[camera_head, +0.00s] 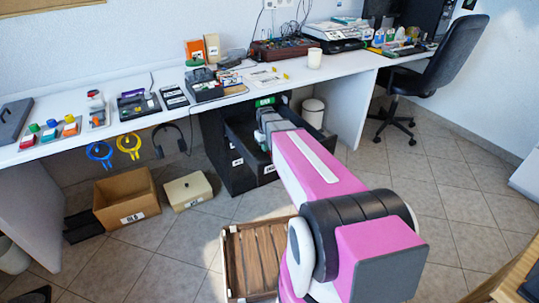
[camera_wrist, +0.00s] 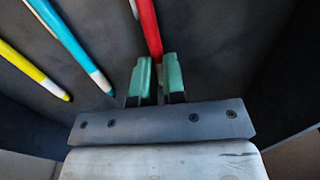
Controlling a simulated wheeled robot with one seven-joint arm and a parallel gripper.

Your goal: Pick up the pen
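A red pen (camera_wrist: 146,22) lies on the dark floor of the container in the wrist view. Its lower end is between the two green fingertips of my gripper (camera_wrist: 157,75). The fingers are close together with a pen-wide gap, and my gripper appears shut on the red pen. To the left lie a blue pen (camera_wrist: 72,42) with a white tip and a yellow pen (camera_wrist: 30,68), both apart from the fingers. In the head view my arm reaches into the black open drawer (camera_head: 240,139) below the desk, and the pens are hidden there.
The white desk (camera_head: 240,102) overhangs the drawer and carries many small items. A cardboard box (camera_head: 126,197), a cream box (camera_head: 188,190) and a wooden crate (camera_head: 232,272) stand on the floor. Dark walls enclose the container in the wrist view.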

